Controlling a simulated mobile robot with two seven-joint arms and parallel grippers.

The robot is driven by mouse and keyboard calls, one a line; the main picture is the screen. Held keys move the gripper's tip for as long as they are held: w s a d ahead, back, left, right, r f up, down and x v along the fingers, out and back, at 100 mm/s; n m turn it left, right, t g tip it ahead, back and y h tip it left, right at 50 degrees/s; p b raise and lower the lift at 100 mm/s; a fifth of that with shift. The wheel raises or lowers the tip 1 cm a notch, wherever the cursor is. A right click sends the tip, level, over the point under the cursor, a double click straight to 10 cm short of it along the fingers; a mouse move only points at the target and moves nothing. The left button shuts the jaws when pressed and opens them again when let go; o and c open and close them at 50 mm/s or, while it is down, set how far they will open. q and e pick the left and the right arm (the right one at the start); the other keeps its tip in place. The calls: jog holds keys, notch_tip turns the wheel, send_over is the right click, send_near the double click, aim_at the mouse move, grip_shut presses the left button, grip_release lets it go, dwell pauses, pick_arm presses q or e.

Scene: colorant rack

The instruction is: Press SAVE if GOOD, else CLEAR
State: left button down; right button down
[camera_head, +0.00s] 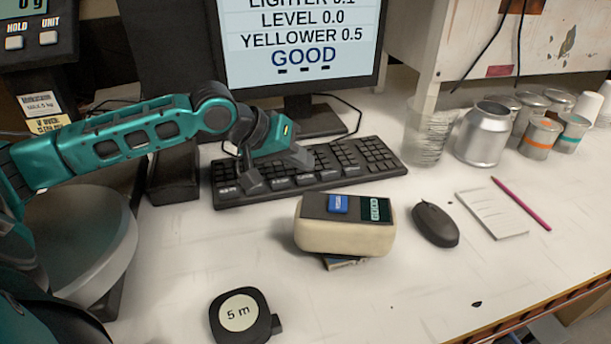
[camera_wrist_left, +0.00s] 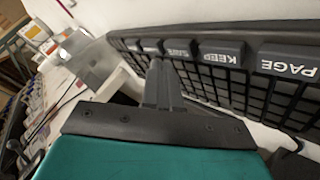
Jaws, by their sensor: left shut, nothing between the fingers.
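The monitor (camera_head: 232,75) shows LIGHTER 0.1, LEVEL 0.0, YELLOWER 0.5 and GOOD in large blue letters. The black keyboard (camera_head: 375,155) lies below it, with a front row of large labelled keys. My left gripper (camera_head: 254,178) is over the left part of the keyboard, shut and empty. In the left wrist view its closed fingers (camera_wrist_left: 159,78) point at the large-key row. The PAGE key (camera_wrist_left: 290,62), KEEP key (camera_wrist_left: 221,52) and what looks like the SAVE key (camera_wrist_left: 181,48) show there upside down. The fingertips appear left of SAVE; contact and the CLEAR label cannot be told.
A cream device (camera_head: 345,238) with a blue button stands in front of the keyboard, with a mouse (camera_head: 435,225) to its right. A tape measure (camera_head: 243,315), a notepad (camera_head: 492,213), a pencil (camera_head: 522,204) and several cans (camera_head: 484,135) lie around. The front middle is clear.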

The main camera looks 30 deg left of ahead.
pick_arm(q)
jog(key=shift+f, duration=0.1)
dwell(0.4)
jog(key=shift+f+p, duration=0.25)
jog(key=shift+p, duration=0.1)
jog(key=shift+f, duration=0.1)
jog(key=shift+f, duration=0.35)
dwell(0.4)
jog(key=shift+r, duration=0.1)
jog(key=shift+r+p, duration=0.7)
jog(key=shift+p, duration=0.65)
